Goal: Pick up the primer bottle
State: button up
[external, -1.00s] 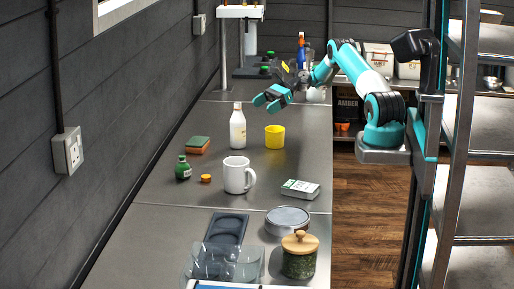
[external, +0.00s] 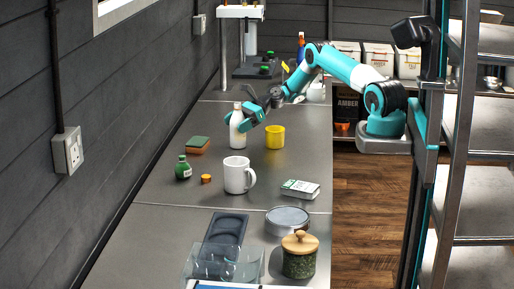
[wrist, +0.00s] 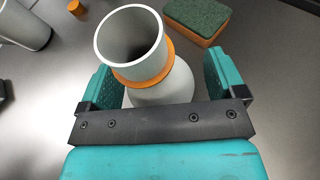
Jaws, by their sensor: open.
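The primer bottle, a white bottle (external: 238,140), stands upright on the grey counter. In the wrist view the bottle (wrist: 160,93) shows from above, with an open round mouth and an orange ring around its neck. My gripper (external: 242,122) is at the bottle's upper part. In the wrist view my gripper (wrist: 160,82) is open, with one teal finger on either side of the bottle and gaps showing.
A yellow cup (external: 275,137) stands close to the bottle's right. A sponge (external: 198,145) lies to its left. A white mug (external: 238,176), green bottle (external: 183,169) and orange cap (external: 206,179) are nearer the camera. Bare counter lies around the bottle.

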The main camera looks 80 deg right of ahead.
jog(key=c, duration=1.1)
jog(key=shift+r, duration=0.2)
